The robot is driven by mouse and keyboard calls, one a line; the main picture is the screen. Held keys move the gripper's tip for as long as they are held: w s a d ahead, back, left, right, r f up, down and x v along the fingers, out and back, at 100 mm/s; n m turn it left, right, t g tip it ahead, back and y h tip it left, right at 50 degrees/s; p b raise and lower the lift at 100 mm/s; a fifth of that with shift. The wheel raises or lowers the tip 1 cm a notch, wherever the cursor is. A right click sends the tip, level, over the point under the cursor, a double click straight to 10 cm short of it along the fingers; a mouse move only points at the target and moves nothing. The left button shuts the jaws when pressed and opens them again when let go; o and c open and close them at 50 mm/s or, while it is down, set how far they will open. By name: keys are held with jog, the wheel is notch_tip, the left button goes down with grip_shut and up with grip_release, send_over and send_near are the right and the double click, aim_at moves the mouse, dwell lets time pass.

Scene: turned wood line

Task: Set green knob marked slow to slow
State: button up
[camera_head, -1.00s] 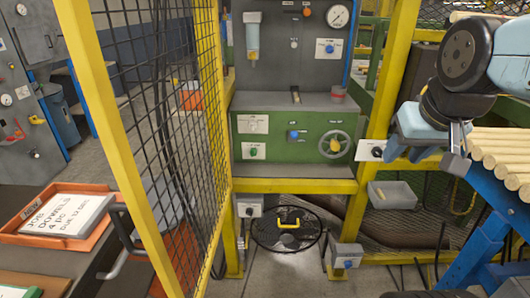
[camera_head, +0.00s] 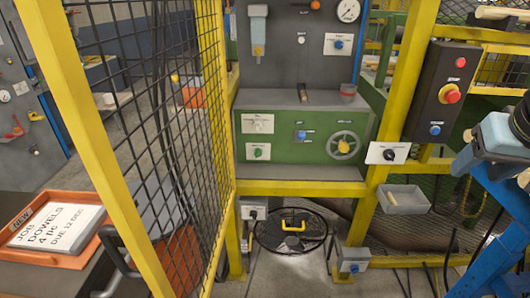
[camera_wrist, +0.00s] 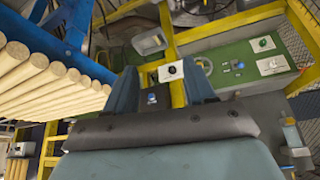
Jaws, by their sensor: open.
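The green knob (camera_head: 258,152) sits on a white plate at the lower left of the green machine panel (camera_head: 290,178). The marking on its plate is too small to read. In the wrist view the panel appears turned over, and the knob (camera_wrist: 263,43) shows at the upper right as a small dark green spot. My gripper (camera_wrist: 161,88) is open and empty, its two blue-grey fingers well apart from the knob. In the head view part of my arm shows at the right edge, right of the panel.
A yellow mesh guard (camera_head: 160,110) stands left of the panel. A black box with a red button (camera_head: 450,94) and a black knob plate (camera_head: 389,153) are on the right post. Blue knob (camera_head: 301,134) and handwheel (camera_head: 344,146) share the panel. Dowels (camera_wrist: 45,75) lie left in the wrist view.

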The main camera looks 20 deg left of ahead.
jog(key=shift+o, duration=0.5)
jog(key=w+a, duration=0.1)
jog(key=w, duration=0.5)
jog(key=shift+w+a+t, duration=0.15)
jog(key=shift+a+t, duration=0.15)
jog(key=shift+t, duration=0.1)
jog(key=w+a+f+t+y, duration=0.15)
jog(key=w+a+f, duration=0.25)
jog(key=w+a, duration=0.7)
jog(key=w+a+f+t+y, duration=0.15)
jog(key=w+a+f, duration=0.25)
jog(key=w+a, duration=0.65)
jog(key=w+a+f+t+y, duration=0.1)
jog(key=w+a+f+y, duration=0.1)
jog(key=w+a+f, duration=0.5)
jog(key=m+t+y, duration=0.2)
jog(key=m+t, duration=0.1)
send_near(259, 155)
jog(key=x, duration=0.9)
jog(key=shift+w+a, duration=0.1)
jog(key=shift+w, duration=0.05)
